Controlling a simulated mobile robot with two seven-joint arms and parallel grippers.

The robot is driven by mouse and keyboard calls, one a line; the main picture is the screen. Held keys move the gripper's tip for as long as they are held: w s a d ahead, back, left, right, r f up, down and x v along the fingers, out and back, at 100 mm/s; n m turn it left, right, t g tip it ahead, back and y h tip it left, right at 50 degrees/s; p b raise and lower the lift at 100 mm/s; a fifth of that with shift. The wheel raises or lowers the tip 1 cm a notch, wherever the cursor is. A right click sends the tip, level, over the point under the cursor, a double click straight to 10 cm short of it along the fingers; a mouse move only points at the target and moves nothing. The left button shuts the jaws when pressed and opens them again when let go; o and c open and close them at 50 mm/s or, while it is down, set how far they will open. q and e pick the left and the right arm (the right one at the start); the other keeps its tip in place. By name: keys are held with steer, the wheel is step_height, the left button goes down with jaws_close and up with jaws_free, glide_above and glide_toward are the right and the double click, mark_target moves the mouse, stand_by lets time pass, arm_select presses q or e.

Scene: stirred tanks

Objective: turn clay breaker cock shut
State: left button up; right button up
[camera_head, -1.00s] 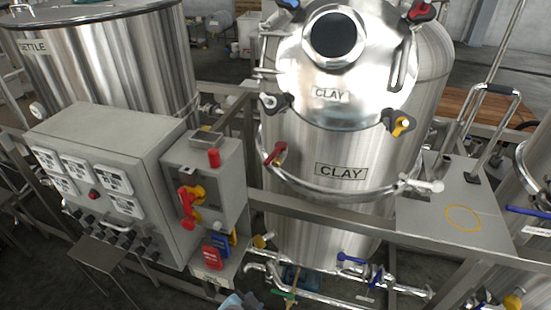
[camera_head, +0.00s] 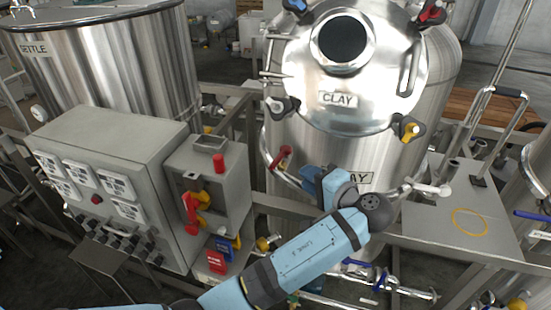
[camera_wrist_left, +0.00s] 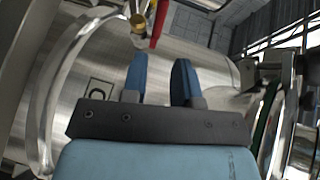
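The clay tank (camera_head: 390,160) stands in the middle of the head view, its shiny lid (camera_head: 385,75) facing me with a CLAY label. A small cock with a red handle (camera_head: 281,156) sits on the tank's upper left side, below the lid; its own label cannot be read. In the left wrist view a red handle (camera_wrist_left: 158,24) on a brass body shows beyond my fingers. My left gripper (camera_head: 312,178) is just below and right of the red handle, apart from it. Its two blue fingers (camera_wrist_left: 158,75) are spread and empty. My right gripper is out of view.
A frame rail crosses in front of the tank. Blue-handled valves (camera_head: 378,280) and pipes lie low. A grey plate (camera_head: 440,235) is at right. Knobs ring the lid.

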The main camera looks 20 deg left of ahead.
mark_target(277, 158)
arm_select(q)
steer(key=p+x, duration=0.2)
steer(key=x, duration=0.9)
steer(key=shift+w+p, duration=0.1)
steer(key=shift+p, duration=0.3)
steer(key=shift+w+a+f, duration=0.15)
steer(key=shift+w+a, duration=0.05)
steer(key=shift+a, duration=0.3)
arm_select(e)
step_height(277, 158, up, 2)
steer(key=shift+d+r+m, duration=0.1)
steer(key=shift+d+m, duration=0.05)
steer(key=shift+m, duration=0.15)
arm_select(q)
jaws_close()
